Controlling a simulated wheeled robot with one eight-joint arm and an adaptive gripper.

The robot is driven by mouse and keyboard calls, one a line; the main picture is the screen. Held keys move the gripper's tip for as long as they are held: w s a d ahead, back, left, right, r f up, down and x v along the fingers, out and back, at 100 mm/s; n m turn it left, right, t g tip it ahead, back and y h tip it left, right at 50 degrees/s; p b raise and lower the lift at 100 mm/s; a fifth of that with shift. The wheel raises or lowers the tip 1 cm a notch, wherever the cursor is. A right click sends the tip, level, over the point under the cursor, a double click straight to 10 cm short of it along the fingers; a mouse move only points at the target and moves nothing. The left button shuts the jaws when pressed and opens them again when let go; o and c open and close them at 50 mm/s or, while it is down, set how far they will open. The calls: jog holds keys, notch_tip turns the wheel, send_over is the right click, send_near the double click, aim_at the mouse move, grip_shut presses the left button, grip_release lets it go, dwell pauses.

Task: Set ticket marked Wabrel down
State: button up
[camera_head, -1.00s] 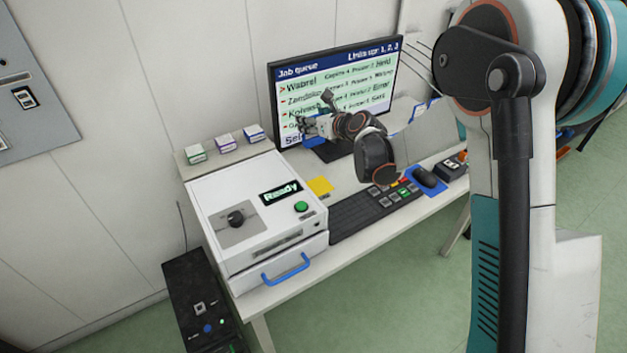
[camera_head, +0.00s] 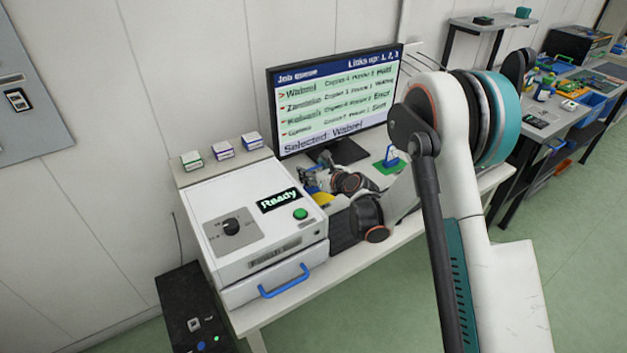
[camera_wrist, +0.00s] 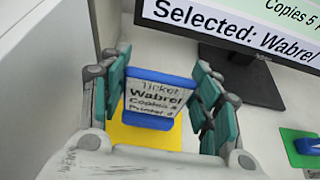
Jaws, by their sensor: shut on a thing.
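The ticket marked Wabrel (camera_wrist: 152,97) is a white card in a blue holder, upright in the wrist view, its text facing the camera. My gripper (camera_wrist: 158,88) is shut on it, with teal finger pads on both sides. A yellow pad (camera_wrist: 140,140) shows below and around the ticket; I cannot tell whether the holder touches it. In the head view my gripper (camera_head: 312,180) is low over the desk beside the printer, and the yellow pad (camera_head: 323,198) is partly hidden by my arm. The ticket is hard to make out there.
The white printer (camera_head: 255,215) reading "Ready" stands close on the left. The monitor (camera_head: 335,105) behind shows "Selected: Wabrel". Another blue holder (camera_head: 391,156) stands on a green pad (camera_head: 385,168) to the right.

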jog(key=shift+f+b, duration=0.35)
jog(key=shift+f, duration=1.1)
jog(key=shift+f, duration=0.1)
jog(key=shift+f, duration=0.15)
jog(key=o, duration=1.4)
